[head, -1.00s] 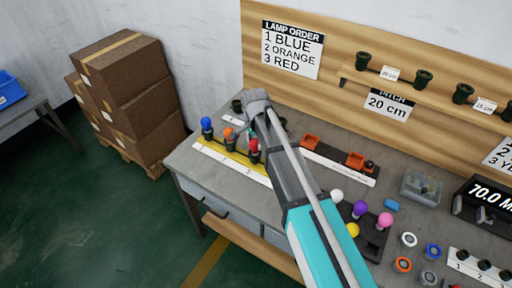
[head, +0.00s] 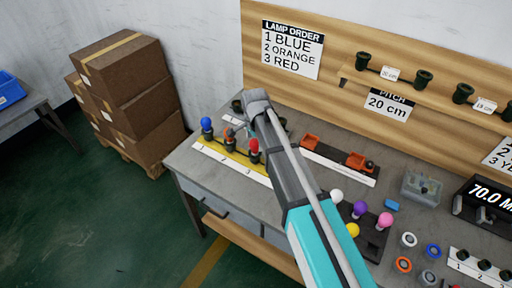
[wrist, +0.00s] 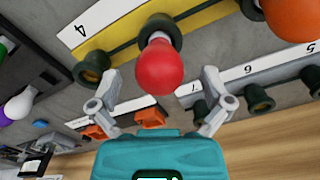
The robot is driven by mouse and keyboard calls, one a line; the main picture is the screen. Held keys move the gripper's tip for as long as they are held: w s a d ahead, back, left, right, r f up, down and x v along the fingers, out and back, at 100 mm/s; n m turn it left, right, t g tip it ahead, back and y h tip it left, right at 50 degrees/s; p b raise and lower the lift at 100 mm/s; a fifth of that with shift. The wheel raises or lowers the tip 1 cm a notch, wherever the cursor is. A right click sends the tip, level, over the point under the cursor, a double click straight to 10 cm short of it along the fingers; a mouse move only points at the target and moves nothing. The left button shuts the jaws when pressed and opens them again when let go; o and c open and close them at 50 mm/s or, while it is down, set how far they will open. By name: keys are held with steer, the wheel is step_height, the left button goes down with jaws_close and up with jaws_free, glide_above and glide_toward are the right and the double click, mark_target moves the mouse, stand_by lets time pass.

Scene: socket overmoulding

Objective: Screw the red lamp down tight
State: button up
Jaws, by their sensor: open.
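The red lamp (wrist: 159,67) sits in a dark socket (wrist: 158,30) on the yellow strip (wrist: 205,18) in the wrist view. The head view also shows the red lamp (head: 253,145), at the right end of the lamp row. My gripper (wrist: 161,75) is open, with one finger on each side of the red bulb and gaps between. In the head view my own arm hides most of the gripper. The orange lamp (wrist: 292,14) is close to the right finger's side, and the blue lamp (head: 207,123) stands at the row's left end. Whether the red lamp is fully seated cannot be told.
Dark empty sockets (wrist: 259,98) stand on a numbered strip beyond the right finger. Orange trays (head: 358,161) lie on the bench right of my arm. Loose white, purple, yellow and pink lamps (head: 385,220) stand farther right. A wooden back panel (head: 345,45) bounds the bench.

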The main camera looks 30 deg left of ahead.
stand_by(0.6)
steer(key=shift+n, duration=2.3)
steer(key=shift+n, duration=0.3)
steer(key=shift+n, duration=2)
steer(key=shift+n, duration=2.3)
